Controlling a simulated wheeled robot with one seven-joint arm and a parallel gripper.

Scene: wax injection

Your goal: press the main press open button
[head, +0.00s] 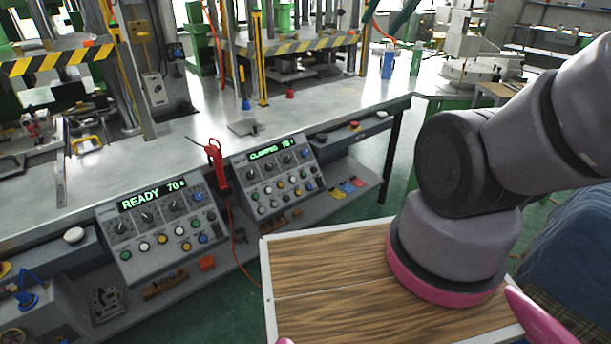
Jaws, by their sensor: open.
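Two sloped grey control panels sit along the front of the metal bench. The left panel (118,226) has a green display reading "READY 70", with black knobs and a group of green, yellow, white, red and blue buttons below. The right panel (250,186) has a display that seems to read "CLAMPED" and a number, with similar knobs and several small buttons. Labels are too small to read, so I cannot tell which button is the main press open button.
A red handheld tool (214,152) with a cable stands between the panels. A round white button (74,235) is on a box left of the left panel. Presses with yellow-black striped bars (60,60) stand on the bench (190,130). Green floor (225,290) shows in front.

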